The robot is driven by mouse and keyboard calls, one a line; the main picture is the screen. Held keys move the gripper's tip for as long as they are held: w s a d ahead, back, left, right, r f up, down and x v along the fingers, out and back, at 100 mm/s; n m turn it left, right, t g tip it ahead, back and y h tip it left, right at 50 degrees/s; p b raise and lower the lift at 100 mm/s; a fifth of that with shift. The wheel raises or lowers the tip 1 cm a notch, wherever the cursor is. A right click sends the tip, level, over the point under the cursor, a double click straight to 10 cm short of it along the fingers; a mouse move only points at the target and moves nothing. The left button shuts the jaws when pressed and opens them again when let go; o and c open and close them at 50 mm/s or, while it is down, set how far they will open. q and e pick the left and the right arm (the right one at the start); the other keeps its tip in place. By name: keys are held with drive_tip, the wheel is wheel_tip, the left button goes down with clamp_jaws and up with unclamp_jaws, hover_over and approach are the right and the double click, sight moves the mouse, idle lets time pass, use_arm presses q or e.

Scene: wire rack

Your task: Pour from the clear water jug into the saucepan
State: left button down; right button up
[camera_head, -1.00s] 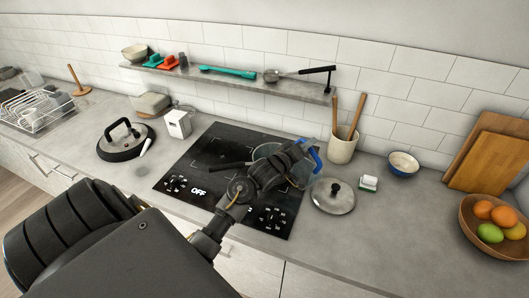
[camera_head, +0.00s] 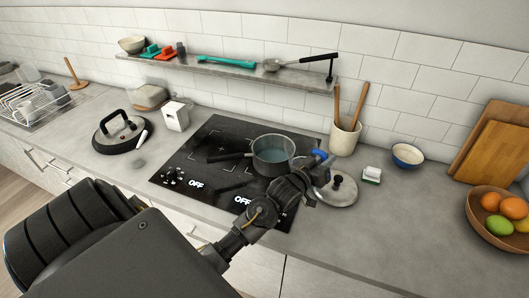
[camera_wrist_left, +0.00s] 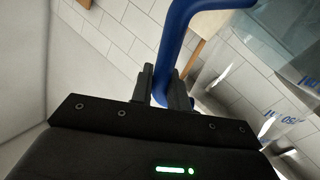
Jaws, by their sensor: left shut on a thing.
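The saucepan (camera_head: 272,163) is dark grey and stands on the black hob, with its handle pointing left. Bluish liquid shows inside it. My left gripper (camera_head: 311,168) is just right of the saucepan and shut on the blue handle (camera_wrist_left: 174,45) of the clear water jug (camera_wrist_left: 265,75). In the wrist view the jug is see-through, with blue markings, and looks strongly tilted. In the head view only a bit of blue (camera_head: 320,155) shows clearly; the jug's body and spout are hard to make out. I cannot tell whether water is flowing. My right gripper is not in view.
A glass lid (camera_head: 345,194) lies right of the hob (camera_head: 190,158), partly behind my wrist. A utensil crock (camera_head: 344,138), a sponge (camera_head: 371,174), a blue bowl (camera_head: 407,156) and a fruit bowl (camera_head: 474,222) stand further right. A shelf (camera_head: 225,74) runs along the wall.

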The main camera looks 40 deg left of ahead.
use_arm(q)
drive_tip(key=shift+r+m+p, duration=1.2)
drive_tip(key=shift+r+p, duration=0.8)
drive_tip(key=shift+r, duration=0.15)
drive_tip(key=shift+r+m+p, duration=0.35)
drive_tip(key=shift+m+p, duration=0.05)
drive_tip(key=shift+r+m, duration=0.25)
drive_tip(key=shift+m, duration=0.15)
drive_tip(key=shift+f, duration=0.1)
